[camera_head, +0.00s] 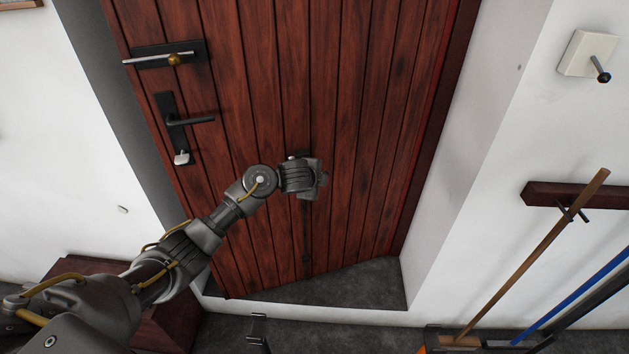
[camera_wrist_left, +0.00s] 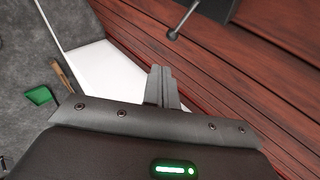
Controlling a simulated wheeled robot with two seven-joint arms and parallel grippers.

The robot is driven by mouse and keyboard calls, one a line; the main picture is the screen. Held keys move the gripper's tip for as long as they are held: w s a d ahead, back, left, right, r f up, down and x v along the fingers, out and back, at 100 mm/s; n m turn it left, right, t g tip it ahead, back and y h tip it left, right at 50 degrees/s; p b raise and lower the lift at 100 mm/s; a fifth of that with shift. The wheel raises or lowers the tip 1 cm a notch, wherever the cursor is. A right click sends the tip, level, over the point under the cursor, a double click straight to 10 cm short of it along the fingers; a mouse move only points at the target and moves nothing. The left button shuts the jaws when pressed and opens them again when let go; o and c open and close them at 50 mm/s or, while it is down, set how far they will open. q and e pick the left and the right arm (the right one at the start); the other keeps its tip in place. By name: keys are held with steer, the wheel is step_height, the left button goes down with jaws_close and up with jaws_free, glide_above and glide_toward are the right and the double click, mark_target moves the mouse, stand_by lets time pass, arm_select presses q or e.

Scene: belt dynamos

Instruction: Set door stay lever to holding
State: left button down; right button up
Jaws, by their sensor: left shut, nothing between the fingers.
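The wooden door (camera_head: 345,110) fills the middle of the head view. A dark rod (camera_head: 305,235), which looks like the door stay, runs down the lower door; its upper mount is mostly behind my left gripper. My left gripper (camera_head: 318,180) is in front of that mount, and I cannot tell whether it touches it. Its fingers are shut and empty, also seen in the left wrist view (camera_wrist_left: 162,85). That view shows a dark plate (camera_wrist_left: 212,8) with a thin round-ended lever (camera_wrist_left: 183,22) on the door, ahead of and apart from the fingertips. My right gripper is not in view.
A bolt (camera_head: 150,60) and a handle (camera_head: 190,121) are on the door's left side. A wall box with a black-tipped lever (camera_head: 588,56) is at right, above a rack (camera_head: 535,192) of long-handled tools. A green object (camera_wrist_left: 39,95) lies on the grey floor.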

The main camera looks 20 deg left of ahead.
arm_select(q)
steer(key=v, duration=0.2)
steer(key=shift+s, duration=0.4)
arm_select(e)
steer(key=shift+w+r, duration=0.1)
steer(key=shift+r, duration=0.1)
arm_select(q)
steer(key=shift+a, duration=0.1)
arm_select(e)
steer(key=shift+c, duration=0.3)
